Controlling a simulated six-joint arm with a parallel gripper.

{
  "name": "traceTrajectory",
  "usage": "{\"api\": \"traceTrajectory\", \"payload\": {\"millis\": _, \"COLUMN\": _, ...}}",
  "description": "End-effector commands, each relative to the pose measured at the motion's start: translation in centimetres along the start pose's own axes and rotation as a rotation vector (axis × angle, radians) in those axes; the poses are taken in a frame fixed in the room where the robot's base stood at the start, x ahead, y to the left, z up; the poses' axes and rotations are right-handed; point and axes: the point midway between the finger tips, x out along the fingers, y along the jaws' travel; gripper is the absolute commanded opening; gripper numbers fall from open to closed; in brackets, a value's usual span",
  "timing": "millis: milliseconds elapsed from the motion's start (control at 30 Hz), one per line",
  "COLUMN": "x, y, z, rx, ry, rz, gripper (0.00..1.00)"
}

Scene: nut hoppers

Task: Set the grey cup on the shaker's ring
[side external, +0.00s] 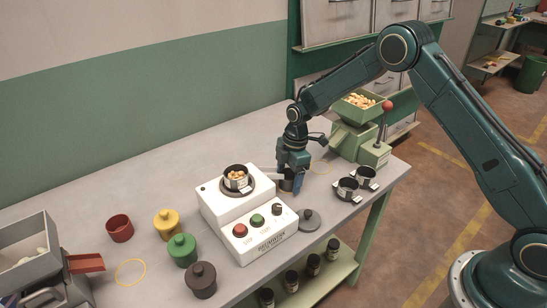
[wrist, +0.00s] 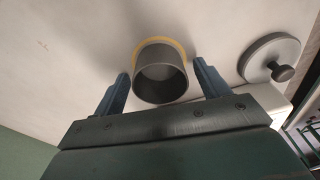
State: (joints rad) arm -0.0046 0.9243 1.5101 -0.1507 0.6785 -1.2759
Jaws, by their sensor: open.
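The grey cup (wrist: 160,72) is between the two fingers of my gripper (wrist: 162,88) in the wrist view, with a gap on each side. My gripper is open. In the side view my gripper (side external: 292,183) points down beside the shaker's right side and hides most of the cup (side external: 286,185). The white shaker (side external: 216,208) stands mid-table. A dark cup with nuts (side external: 236,181) sits on its round ring (side external: 238,193). A grey lid with a knob (side external: 309,220) lies right of the shaker; it also shows in the wrist view (wrist: 268,55).
A yellow circle (wrist: 181,45) marks the table by the cup. Two dark labelled cups (side external: 357,183) and a green hopper (side external: 362,140) are to the right. Red, yellow, green and dark pots (side external: 183,250) and a grey hopper (side external: 30,259) are left. The table behind the shaker is clear.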

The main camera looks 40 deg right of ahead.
Motion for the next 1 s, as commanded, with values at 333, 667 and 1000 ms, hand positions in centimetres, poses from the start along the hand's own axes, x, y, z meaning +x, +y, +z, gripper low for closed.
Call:
{"api": "traceTrajectory", "payload": {"millis": 333, "x": -1.7, "y": 0.1, "z": 0.0, "rx": 0.0, "ry": 0.001, "rz": 0.002, "gripper": 0.74}}
{"api": "traceTrajectory", "payload": {"millis": 667, "x": -6.6, "y": 0.1, "z": 0.0, "rx": 0.0, "ry": 0.001, "rz": 0.003, "gripper": 0.74}}
{"api": "traceTrajectory", "payload": {"millis": 1000, "x": -11.3, "y": 0.1, "z": -0.1, "rx": 0.001, "ry": 0.001, "rz": 0.002, "gripper": 0.74}}
